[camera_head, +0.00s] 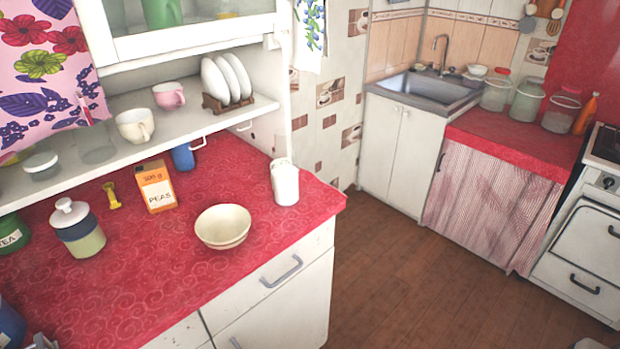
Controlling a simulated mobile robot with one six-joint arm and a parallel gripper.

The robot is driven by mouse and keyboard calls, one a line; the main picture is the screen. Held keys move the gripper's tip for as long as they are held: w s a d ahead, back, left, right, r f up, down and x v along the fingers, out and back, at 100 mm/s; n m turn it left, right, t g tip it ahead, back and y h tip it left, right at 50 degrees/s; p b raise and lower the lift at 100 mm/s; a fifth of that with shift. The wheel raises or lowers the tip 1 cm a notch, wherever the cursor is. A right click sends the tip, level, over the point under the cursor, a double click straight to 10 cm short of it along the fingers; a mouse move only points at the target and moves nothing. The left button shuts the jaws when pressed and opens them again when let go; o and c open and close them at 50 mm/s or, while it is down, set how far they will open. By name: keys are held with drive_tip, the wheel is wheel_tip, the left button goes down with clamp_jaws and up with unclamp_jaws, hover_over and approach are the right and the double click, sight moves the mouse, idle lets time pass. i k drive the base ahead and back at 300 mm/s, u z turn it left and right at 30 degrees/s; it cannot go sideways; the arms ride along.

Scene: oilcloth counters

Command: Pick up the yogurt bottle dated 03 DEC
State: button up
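No date reading 03 DEC can be made out in the head camera view. A plain white bottle-like container (285,184) stands upright at the right end of the red counter, close to the cabinet's side panel. I see no label on it and cannot tell whether it is a yogurt bottle. My gripper is not in view.
The red counter (130,290) holds a cream bowl (222,228), an orange peas box (156,187), a lidded jar (78,229), a yellow object (111,195) and a blue mug (182,157). A shelf (100,155) overhangs its back. The wooden floor (400,270) is largely open.

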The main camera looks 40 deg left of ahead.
sight(284, 164)
drive_tip(key=u, duration=2.3)
